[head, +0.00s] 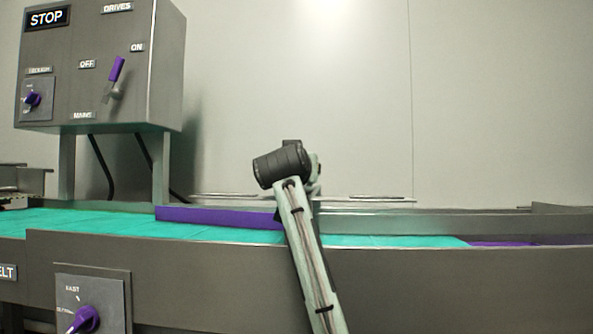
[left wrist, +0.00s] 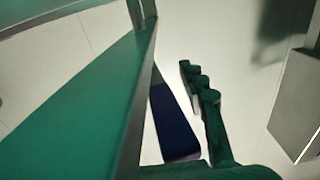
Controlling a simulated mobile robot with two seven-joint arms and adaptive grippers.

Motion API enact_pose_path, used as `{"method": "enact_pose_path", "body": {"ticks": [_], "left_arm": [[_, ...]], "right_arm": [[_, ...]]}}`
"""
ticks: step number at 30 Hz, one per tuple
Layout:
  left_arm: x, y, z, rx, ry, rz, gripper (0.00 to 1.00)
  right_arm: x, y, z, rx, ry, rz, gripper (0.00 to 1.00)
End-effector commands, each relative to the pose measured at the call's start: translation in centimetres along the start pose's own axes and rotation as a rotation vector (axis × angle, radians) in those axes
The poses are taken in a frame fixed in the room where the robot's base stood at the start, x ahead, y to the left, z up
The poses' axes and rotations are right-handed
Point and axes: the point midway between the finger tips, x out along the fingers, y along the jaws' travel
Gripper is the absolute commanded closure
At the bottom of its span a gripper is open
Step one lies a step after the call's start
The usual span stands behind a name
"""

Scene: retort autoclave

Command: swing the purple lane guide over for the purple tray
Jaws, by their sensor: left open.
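The purple lane guide (head: 218,216) is a long, low bar along the far side of the teal belt, left of centre in the head view. Its right end meets my arm's outline, so that end is hidden. A flat purple piece (head: 500,243) shows at the belt's right; I cannot tell if it is the purple tray. An arm of mine rises in front of the belt, its gripper hidden there. In the left wrist view my left gripper (left wrist: 190,80) is open, beside a dark blue-purple bar (left wrist: 175,122), probably the guide. Contact is unclear. My right gripper is not seen.
The teal belt (head: 100,222) runs between a grey near wall (head: 420,285) and a far metal rail (head: 400,221). A grey control box (head: 150,60) with purple switches stands at the back left. A speed knob (head: 85,319) is on the near panel.

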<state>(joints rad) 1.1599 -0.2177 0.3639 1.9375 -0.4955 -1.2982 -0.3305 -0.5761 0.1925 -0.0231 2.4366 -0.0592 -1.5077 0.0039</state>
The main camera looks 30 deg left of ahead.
Motion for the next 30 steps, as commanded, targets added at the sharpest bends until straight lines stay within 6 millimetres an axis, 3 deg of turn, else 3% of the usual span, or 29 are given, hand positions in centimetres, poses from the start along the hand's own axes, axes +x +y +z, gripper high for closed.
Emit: {"method": "enact_pose_path", "body": {"ticks": [1, 5, 19, 30], "left_arm": [[0.1, 1.6, 0.6, 0.001, -0.015, 0.031, 0.59], [-0.6, 1.5, 0.6, -0.001, -0.013, 0.031, 0.59], [-7.1, 0.1, 0.1, -0.011, -0.002, 0.017, 0.59], [-8.1, -0.5, 0.0, -0.009, 0.0, 0.005, 0.59]], "right_arm": [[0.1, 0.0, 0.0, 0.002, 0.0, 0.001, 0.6], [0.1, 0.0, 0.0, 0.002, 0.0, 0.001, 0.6], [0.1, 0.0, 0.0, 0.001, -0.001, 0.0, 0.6], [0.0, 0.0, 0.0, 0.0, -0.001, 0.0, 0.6]]}}
